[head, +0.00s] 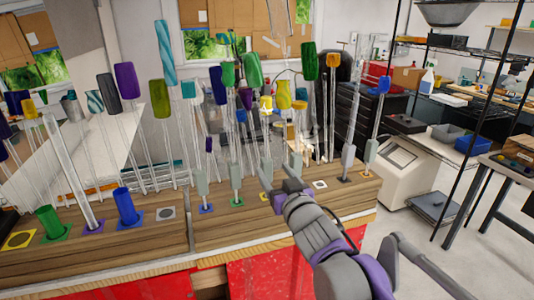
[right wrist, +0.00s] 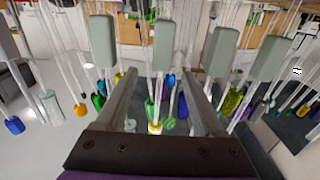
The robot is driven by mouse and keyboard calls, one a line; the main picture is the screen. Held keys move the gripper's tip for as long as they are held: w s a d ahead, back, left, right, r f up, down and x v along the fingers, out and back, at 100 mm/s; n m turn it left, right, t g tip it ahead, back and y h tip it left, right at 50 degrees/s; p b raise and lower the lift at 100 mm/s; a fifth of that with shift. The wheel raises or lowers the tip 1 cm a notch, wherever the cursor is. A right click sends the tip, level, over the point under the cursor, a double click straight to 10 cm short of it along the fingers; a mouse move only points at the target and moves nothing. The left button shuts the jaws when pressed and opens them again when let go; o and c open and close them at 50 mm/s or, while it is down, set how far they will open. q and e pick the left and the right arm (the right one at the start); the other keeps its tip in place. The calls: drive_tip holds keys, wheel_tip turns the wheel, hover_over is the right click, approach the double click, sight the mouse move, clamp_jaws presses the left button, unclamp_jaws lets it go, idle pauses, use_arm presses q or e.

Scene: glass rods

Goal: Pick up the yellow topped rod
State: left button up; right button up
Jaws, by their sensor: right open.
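In the head view, a rod with a yellow top (head: 266,103) stands among the crowded rods beyond my right gripper. My left gripper is not in view.
Clear rods with green, blue, purple and orange tops crowd the wooden table (head: 140,250) on both sides. Grey rod sleeves (head: 236,176) stand close to the gripper. A blue cup (head: 126,207) and a green cup (head: 50,222) are at left. Open floor lies at right.

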sight(268, 166)
drive_tip(key=shift+x, duration=0.8)
drive_tip(key=x, duration=0.1)
drive_tip(key=p+x, duration=0.1)
drive_tip(key=x, duration=0.3)
drive_tip(key=shift+w+a+f, duration=0.1)
drive_tip(key=shift+a+f, duration=0.05)
drive_tip(key=shift+f, duration=0.2)
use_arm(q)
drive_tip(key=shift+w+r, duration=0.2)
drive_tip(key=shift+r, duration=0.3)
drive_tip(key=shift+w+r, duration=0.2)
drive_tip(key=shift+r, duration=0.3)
use_arm(e)
drive_tip(key=shift+s, duration=0.25)
drive_tip(key=shift+c, duration=0.7)
clamp_jaws()
